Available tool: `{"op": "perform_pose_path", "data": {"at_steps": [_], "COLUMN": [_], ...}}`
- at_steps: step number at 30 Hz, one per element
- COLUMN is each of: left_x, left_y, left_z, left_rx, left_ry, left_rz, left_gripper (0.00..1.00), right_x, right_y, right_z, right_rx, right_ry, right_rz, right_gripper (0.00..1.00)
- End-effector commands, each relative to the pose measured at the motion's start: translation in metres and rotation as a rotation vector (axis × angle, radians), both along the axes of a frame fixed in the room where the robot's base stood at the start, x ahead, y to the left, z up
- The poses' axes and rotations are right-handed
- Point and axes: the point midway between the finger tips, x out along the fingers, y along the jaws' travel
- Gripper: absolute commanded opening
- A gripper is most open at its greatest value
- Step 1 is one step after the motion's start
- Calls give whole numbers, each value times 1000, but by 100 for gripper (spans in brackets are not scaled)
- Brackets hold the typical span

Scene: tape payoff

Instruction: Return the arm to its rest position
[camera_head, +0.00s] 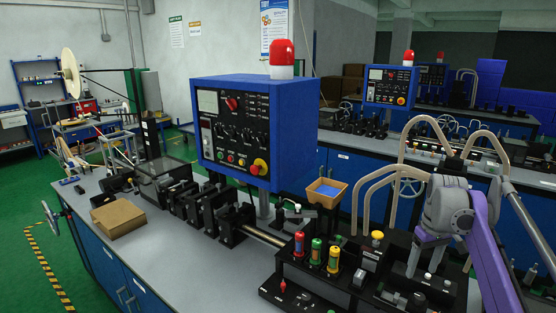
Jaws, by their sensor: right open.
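My right arm comes in from the lower right, with a purple link and a grey wrist. My right gripper (424,264) points down over the right end of the workbench, above black machine parts. It is open and I see nothing held between its fingers. The fingertips are small and dark against the black fixtures, so I cannot tell whether they touch anything. My left gripper does not show.
A blue control box (262,130) with a red beacon (282,56) stands mid-bench. Red, green and yellow posts (316,252) stand left of my right gripper. Curved beige tubes (372,190) rise close to my wrist. Bare grey benchtop (180,262) lies at front left, near a cardboard box (118,218).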

Motion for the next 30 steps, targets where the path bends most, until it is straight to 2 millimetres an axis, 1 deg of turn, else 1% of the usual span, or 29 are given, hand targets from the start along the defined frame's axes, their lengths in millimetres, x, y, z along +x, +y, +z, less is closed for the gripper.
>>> {"op": "perform_pose_path", "data": {"at_steps": [1,3,5,6,8,9,11,12,14,15,17,18,21,24,27,30], "left_x": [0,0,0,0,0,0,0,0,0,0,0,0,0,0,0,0], "left_y": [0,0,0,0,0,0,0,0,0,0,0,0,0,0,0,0], "left_z": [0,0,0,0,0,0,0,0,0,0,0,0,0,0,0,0], "left_rx": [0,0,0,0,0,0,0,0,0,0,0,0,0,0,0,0], "left_ry": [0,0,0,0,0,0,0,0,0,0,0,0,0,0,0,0], "left_rz": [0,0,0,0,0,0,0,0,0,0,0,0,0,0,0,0], "left_gripper": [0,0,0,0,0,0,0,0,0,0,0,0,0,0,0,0], "right_x": [-7,-19,-31,-41,-56,-67,-84,-97,-116,-130,-151,-164,-195,-219,-235,-242], "right_y": [18,42,63,77,97,109,127,139,155,166,180,188,206,218,225,228], "right_z": [1,0,-3,-6,-12,-18,-27,-34,-46,-55,-71,-82,-109,-132,-149,-157], "right_rx": [-6,-18,-26,-30,-33,-34,-35,-33,-29,-25,-17,-12,5,21,35,41], "right_ry": [-20,-55,-88,-109,-143,-165,-200,-223,-257,-280,-315,-339,-389,-429,-455,-468], "right_rz": [2,-5,-11,-15,-21,-26,-32,-37,-43,-46,-52,-57,-65,-74,-80,-84], "right_gripper": [69,69,69,69,69,69,69,69,69,69,69,69,69,69,69,69]}}
